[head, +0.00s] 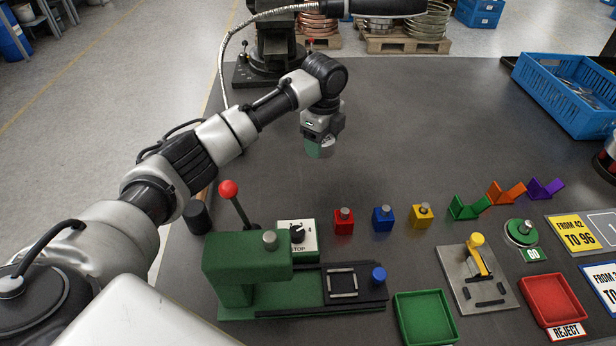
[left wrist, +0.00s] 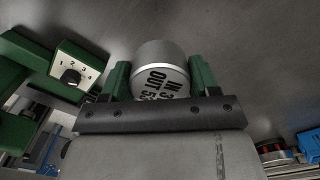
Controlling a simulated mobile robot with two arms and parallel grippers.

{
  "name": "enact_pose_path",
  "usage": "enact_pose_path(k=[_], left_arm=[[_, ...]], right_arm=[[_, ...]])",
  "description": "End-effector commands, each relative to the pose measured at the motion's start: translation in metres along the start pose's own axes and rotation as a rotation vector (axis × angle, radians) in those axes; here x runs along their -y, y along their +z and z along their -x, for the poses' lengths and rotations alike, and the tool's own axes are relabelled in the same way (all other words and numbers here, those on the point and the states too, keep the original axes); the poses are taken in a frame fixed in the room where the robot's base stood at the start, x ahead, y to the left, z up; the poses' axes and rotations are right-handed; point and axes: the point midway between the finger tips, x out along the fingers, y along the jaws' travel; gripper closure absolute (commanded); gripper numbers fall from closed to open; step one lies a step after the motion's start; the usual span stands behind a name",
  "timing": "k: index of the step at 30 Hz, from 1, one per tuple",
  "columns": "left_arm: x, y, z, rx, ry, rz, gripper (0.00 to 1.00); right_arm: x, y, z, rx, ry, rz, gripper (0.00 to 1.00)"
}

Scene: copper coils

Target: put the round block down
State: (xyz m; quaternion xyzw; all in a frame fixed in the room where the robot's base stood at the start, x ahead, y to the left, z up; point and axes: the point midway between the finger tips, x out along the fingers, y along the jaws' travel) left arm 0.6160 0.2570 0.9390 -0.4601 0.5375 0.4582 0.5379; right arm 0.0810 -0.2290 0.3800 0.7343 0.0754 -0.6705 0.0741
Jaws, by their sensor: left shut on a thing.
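In the head view my left gripper (head: 320,148) points down over the open back middle of the dark table (head: 430,130). The block is mostly hidden there by the fingers. I cannot tell exactly how far it is from the tabletop. My right gripper is not in view.
A green press (head: 235,270) with a red-knobbed lever stands front left, beside a white dial box (head: 298,238). Red, blue and yellow knobbed blocks, coloured V-rests (head: 468,208), a green tray (head: 425,318) and a red tray (head: 552,300) fill the front. A blue crate (head: 570,95) is back right.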

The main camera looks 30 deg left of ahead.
Motion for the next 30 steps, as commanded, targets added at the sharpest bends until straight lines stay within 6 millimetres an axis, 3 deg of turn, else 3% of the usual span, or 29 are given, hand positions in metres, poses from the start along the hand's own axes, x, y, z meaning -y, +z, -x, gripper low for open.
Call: enact_pose_path(k=[9,15,21,30], left_arm=[[-0.062,0.035,-0.04,0.003,0.005,0.002,0.69],[-0.09,0.05,-0.06,0.001,0.003,0.001,0.69],[-0.097,0.054,-0.07,-0.001,0.002,0.0,0.69],[-0.097,0.054,-0.106,0.0,0.001,0.0,0.69]], right_arm=[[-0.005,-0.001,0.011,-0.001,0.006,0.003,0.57],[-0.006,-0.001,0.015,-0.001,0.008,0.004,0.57],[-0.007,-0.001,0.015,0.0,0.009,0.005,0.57],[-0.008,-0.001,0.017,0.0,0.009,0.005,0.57]])
